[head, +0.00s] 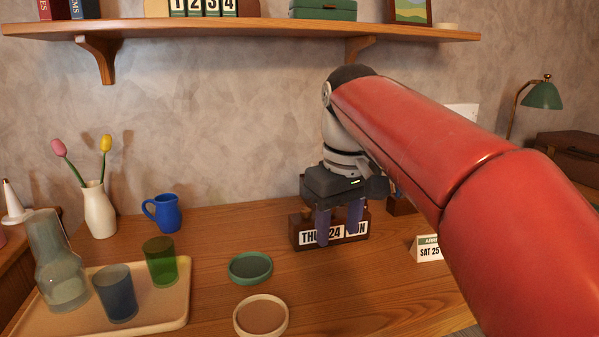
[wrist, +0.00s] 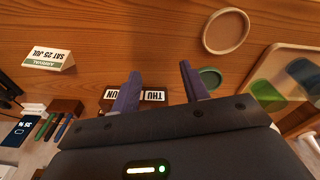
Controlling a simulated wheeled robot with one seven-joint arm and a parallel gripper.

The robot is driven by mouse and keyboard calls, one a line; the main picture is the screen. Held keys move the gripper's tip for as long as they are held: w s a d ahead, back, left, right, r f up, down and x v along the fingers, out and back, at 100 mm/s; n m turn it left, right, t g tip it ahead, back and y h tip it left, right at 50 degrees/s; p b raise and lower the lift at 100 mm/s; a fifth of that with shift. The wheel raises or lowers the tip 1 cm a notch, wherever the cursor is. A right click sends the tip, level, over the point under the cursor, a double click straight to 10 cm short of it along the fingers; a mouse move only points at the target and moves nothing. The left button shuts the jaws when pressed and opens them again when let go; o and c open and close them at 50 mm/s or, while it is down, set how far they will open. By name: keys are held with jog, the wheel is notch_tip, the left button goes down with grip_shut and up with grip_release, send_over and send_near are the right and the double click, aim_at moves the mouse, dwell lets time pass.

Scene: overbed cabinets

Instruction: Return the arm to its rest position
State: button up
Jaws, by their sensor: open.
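My gripper (head: 340,226) hangs from my red arm, pointing down, just in front of a wooden calendar block (head: 362,229) with cards reading THU, 24 and JUN. In the wrist view my gripper (wrist: 158,82) is also open, with the calendar block (wrist: 153,98) showing between and behind the fingers. I cannot tell whether the fingers touch the block.
A green dish (head: 250,267) and a cream dish (head: 260,316) lie left of my gripper. A tray (head: 170,318) holds a carafe and cups. A blue mug (head: 163,214), a vase (head: 98,212) and an arrival card (head: 428,249) stand nearby. A shelf (head: 240,30) runs above.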

jog(key=s+d+f+m+t, duration=0.2)
jog(key=s+d+f+m, duration=0.1)
jog(key=s+f, duration=0.5)
jog(key=s+d+f+m+t, duration=0.2)
jog(key=s+d+f+m, duration=0.1)
jog(key=s+d+f, duration=0.3)
notch_tip(320, 180, down, 4)
jog(key=s, duration=0.2)
jog(key=shift+s, duration=0.3)
